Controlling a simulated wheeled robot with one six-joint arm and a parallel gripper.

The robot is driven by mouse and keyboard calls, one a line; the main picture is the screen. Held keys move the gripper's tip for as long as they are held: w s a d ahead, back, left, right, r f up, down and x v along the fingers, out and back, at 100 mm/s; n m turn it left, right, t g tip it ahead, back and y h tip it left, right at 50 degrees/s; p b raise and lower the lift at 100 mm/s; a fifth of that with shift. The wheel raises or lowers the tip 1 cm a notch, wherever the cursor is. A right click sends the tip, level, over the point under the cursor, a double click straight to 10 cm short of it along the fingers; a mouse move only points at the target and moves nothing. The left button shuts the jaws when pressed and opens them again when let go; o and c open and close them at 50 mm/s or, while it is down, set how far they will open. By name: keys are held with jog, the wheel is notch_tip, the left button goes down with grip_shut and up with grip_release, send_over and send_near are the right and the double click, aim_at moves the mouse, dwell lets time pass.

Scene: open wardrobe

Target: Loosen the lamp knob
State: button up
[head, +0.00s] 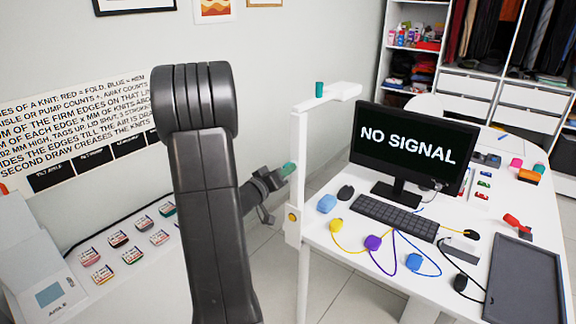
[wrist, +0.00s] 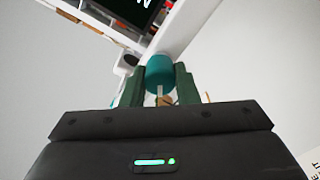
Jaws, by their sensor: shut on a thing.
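The lamp is a white upright post (head: 298,145) with a short white arm (head: 332,95) at its top, at the desk's left edge. A teal lamp knob (head: 289,168) sits at the post's left side. My gripper (head: 283,174) is shut on this knob from the left. In the wrist view the teal knob (wrist: 160,72) lies between my two dark green fingers, with a small pale pin below it. A second teal knob (head: 319,89) stands upright on the lamp arm, apart from my gripper. The knob's join to the post is hard to see.
The white desk (head: 330,222) holds a monitor (head: 412,145), a keyboard (head: 396,214), a black mouse and coloured cabled pieces. A yellow round button (head: 292,217) is low on the post. Small boxes lie on a white table (head: 150,275) at left. Open floor lies between.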

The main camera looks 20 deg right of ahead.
jog(key=shift+r+n, duration=0.1)
jog(key=shift+n, duration=0.2)
jog(key=shift+n, duration=0.4)
jog(key=n, duration=0.8)
jog(key=o, duration=1.1)
jog(key=shift+c, duration=0.3)
